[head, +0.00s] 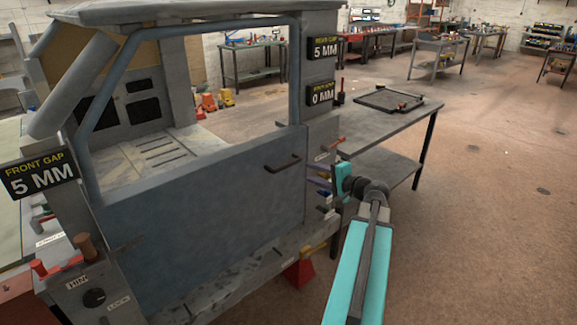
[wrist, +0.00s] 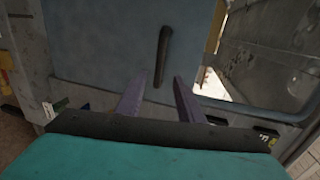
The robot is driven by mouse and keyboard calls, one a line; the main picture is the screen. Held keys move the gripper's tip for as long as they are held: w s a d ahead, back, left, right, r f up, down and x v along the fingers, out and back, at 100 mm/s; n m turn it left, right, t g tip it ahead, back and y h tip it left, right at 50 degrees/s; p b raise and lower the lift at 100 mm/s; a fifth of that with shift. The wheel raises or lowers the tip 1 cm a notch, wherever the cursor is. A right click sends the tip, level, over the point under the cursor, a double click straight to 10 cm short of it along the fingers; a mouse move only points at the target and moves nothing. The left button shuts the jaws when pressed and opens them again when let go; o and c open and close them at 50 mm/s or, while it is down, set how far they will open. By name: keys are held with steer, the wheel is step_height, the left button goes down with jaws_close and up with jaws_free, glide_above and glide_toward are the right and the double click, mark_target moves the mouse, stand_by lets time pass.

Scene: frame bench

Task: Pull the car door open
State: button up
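The blue-grey car door (head: 215,210) hangs in a grey cab frame and looks shut. Its dark bar handle (head: 282,163) is on the upper right part of the panel. My gripper (head: 318,180) is just right of the door's rear edge, beside the pillar, at about handle height. In the wrist view the handle (wrist: 163,56) stands ahead of the fingers on the door panel (wrist: 105,45). The two purple fingers (wrist: 162,82) are spread apart with nothing between them. The gripper does not touch the handle.
The front gap sign (head: 40,174) reads 5 MM. Two rear signs read 5 MM (head: 324,47) and 0 MM (head: 321,93). A metal table (head: 385,135) stands right of the cab. The floor (head: 490,220) on the right is clear.

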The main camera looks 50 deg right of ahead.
mark_target(290, 165)
steer(key=p+x, duration=0.4)
steer(key=x, duration=1)
steer(key=shift+s, duration=0.1)
steer(key=shift+c, duration=0.3)
jaws_close()
